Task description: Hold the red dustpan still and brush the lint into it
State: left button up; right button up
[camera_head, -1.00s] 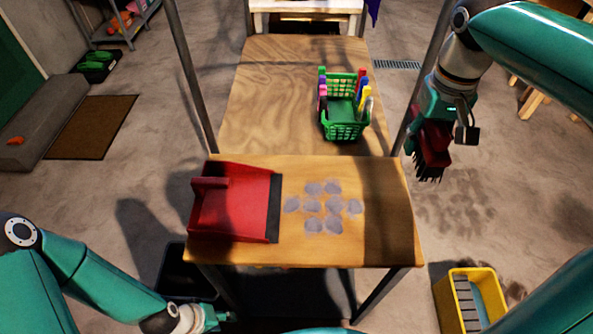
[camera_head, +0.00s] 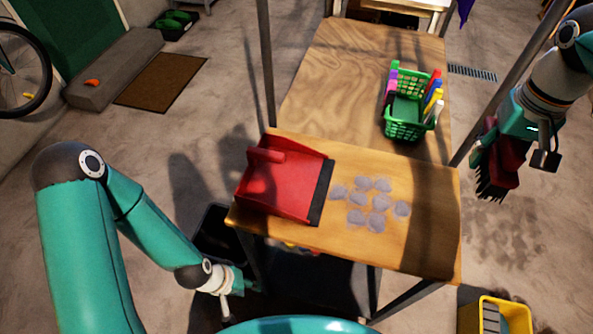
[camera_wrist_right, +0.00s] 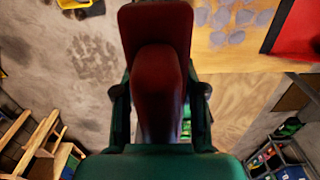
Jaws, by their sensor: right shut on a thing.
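The red dustpan (camera_head: 285,180) lies on the near wooden table (camera_head: 425,245), its dark lip facing right. Several grey lint clumps (camera_head: 378,201) lie on the wood just right of that lip; they also show in the right wrist view (camera_wrist_right: 238,18). My right gripper (camera_head: 508,146) is shut on a dark red brush (camera_head: 490,170), held right of the table with its dark bristles hanging down. The brush fills the middle of the right wrist view (camera_wrist_right: 157,80). My left gripper (camera_head: 240,290) is low, left of the table and below the dustpan, apart from it; its fingers are unclear.
A green basket (camera_head: 407,130) with several coloured items stands on the wooden surface behind. Upright metal posts (camera_head: 265,80) rise beside the table. A dark bin (camera_head: 215,235) stands on the floor at left, and a yellow bucket (camera_head: 510,318) at lower right.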

jog(key=shift+w, duration=0.25)
jog(key=a+f+p, duration=0.1)
jog(key=a+f, duration=0.2)
jog(key=f, duration=0.8)
jog(key=shift+w+a, duration=0.15)
jog(key=shift+w, duration=0.15)
jog(key=shift+f, duration=0.1)
